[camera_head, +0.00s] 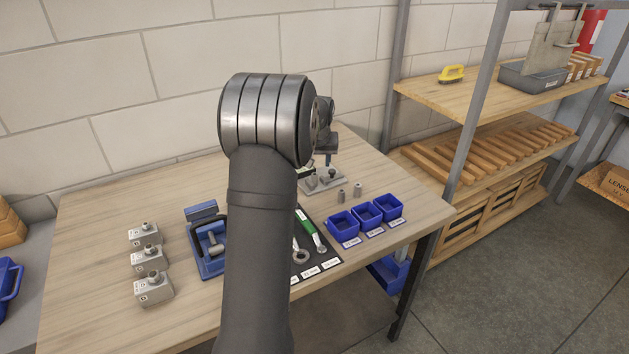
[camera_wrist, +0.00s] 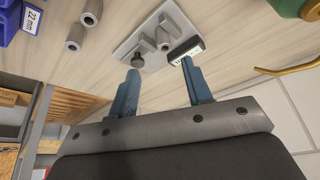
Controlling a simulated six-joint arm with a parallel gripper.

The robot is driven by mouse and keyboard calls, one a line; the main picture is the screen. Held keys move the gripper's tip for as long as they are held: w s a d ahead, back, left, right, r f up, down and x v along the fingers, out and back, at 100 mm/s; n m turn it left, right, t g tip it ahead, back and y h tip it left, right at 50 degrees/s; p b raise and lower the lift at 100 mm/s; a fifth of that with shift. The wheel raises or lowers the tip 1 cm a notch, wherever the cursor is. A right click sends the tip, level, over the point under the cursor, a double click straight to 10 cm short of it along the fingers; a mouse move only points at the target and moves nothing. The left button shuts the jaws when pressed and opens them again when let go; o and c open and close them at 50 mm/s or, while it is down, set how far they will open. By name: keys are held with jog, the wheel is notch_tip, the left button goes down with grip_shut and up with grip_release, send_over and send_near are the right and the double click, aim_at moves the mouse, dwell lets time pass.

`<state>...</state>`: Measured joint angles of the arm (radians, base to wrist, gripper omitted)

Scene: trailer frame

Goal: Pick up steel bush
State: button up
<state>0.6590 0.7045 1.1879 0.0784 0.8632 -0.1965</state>
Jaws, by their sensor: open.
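A grey fixture plate (camera_wrist: 128,49) with posts lies beyond the fingertips. Three labelled blue bins (camera_head: 343,222) stand at the table's right edge. Shelving (camera_head: 440,90) stands at right.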

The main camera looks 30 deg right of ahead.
aim_at(315, 174)
jog(key=x, duration=0.7)
jog(key=shift+w+a+f, duration=0.25)
jog(key=shift+w, duration=0.1)
grip_shut()
